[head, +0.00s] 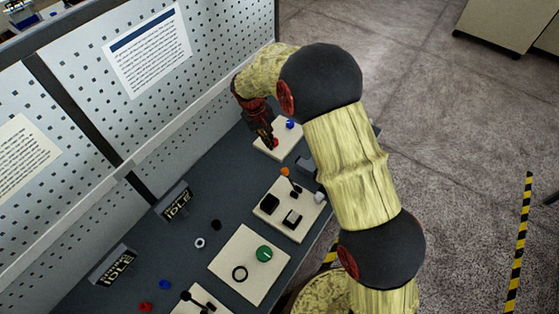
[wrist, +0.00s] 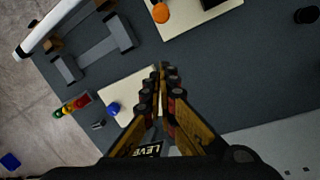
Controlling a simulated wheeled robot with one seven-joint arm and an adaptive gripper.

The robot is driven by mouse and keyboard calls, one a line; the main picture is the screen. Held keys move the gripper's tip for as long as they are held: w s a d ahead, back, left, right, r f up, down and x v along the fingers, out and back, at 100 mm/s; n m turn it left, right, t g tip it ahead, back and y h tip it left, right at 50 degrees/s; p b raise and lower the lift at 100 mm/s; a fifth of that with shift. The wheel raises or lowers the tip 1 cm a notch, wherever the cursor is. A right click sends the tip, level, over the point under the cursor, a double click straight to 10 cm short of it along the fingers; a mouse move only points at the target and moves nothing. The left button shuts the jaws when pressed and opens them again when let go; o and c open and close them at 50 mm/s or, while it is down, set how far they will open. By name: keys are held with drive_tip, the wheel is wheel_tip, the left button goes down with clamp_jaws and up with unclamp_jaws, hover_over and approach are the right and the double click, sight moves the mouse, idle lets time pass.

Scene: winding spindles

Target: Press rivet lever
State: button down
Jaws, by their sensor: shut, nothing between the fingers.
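My gripper (head: 268,140) is shut and empty, with its fingers pointing down over a cream plate (head: 290,143) at the far end of the bench. That plate carries a blue knob (head: 290,124); the wrist view shows the knob (wrist: 113,107) left of my fingers (wrist: 163,70). A label reading "LEVE" (wrist: 154,150) shows partly between the fingers. A red spot at the fingertips may be a knob or part of my gripper; contact cannot be told. A lever with an orange ball (head: 285,171) stands on the neighbouring plate, apart from my gripper. Which lever is the rivet lever is unclear.
Black blocks (head: 270,204) share the orange-ball lever's plate. Nearer are a plate with a green knob (head: 264,254) and a black-knobbed lever (head: 186,296). Two signs read IDLE (head: 177,205). A perforated panel (head: 215,70) rises behind the bench. A grey bracket (wrist: 118,33) appears in the wrist view.

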drive_tip(key=s+d+f+p, duration=0.1)
drive_tip(key=s+d+f, duration=0.2)
drive_tip(key=f, duration=0.5)
drive_tip(key=shift+d+f+p, duration=0.15)
drive_tip(key=shift+d+p, duration=0.15)
drive_tip(key=shift+p, duration=0.1)
drive_tip(key=shift+s, duration=0.15)
idle(0.4)
